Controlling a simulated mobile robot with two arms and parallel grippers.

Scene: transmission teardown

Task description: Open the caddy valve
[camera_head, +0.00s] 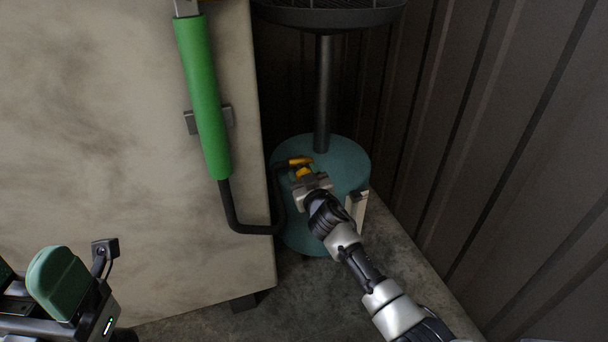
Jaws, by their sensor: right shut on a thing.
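The caddy (340,147) is a teal drum standing on the floor, with a dark post rising from its top to a wide dark basin. An orange-yellow valve handle (299,161) shows on its near left side, by a bent black pipe. My right gripper (303,176) reaches in from the lower right and is shut on the valve; the gripper body hides the valve's lower part.
A pale cabinet (90,120) stands close to the left of the caddy, with a green-sleeved black tube (205,100) on it. A dark corrugated wall (500,120) closes the right and back. Grey floor (400,235) is clear between caddy and wall.

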